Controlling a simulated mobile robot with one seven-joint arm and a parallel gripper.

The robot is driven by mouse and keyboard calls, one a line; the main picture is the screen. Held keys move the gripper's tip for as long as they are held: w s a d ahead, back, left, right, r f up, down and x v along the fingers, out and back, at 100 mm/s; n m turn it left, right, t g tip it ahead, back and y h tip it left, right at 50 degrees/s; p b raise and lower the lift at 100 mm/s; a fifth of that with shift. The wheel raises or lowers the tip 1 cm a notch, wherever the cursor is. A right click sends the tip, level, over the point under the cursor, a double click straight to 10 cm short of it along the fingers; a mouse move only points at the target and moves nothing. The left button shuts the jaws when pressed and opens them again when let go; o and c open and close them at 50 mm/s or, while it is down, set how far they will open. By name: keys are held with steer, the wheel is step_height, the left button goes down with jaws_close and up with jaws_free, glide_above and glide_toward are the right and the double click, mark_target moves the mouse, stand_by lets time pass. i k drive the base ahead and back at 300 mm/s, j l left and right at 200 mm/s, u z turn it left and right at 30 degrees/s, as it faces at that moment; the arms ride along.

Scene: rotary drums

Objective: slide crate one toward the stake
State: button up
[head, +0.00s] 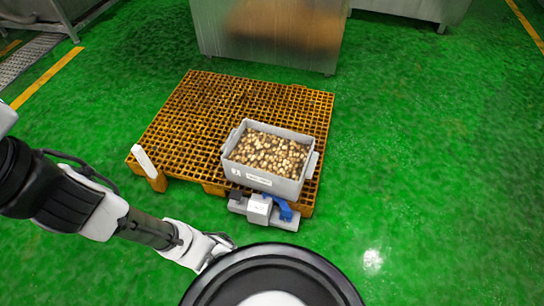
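A grey crate (262,181) stands near the front right corner of an orange grated pallet (195,115). It is filled with brown and tan pieces and has a white label on its front wall, too small to read. A short post with a slanted white top (145,160), likely the stake, stands at the pallet's front left corner, left of the crate and apart from it. My arm comes in from the left. Its end, with my gripper (217,246), is in front of the pallet and clear of the crate. I cannot make out the fingers.
A grey, white and blue fitting (262,209) lies just in front of the crate at the pallet's front edge. A large metal cabinet (270,35) stands behind the pallet. Grating left of and behind the crate is bare. Green floor (420,150) is open at right.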

mark_target(277, 162)
steer(key=k, duration=0.1)
steer(key=i+l+u, duration=0.1)
steer(key=u, duration=0.3)
steer(key=i+l+u, duration=0.1)
steer(key=l+u, duration=0.15)
steer(key=u, duration=0.2)
steer(key=i+l+u, duration=0.2)
steer(key=l, duration=0.25)
steer(key=l+u, duration=0.2)
steer(key=l, duration=0.25)
steer(key=i+l, duration=0.1)
steer(key=l, duration=0.4)
steer(key=l+u, duration=0.1)
steer(key=l, duration=0.45)
steer(key=i+l, duration=0.1)
steer(key=l, duration=0.45)
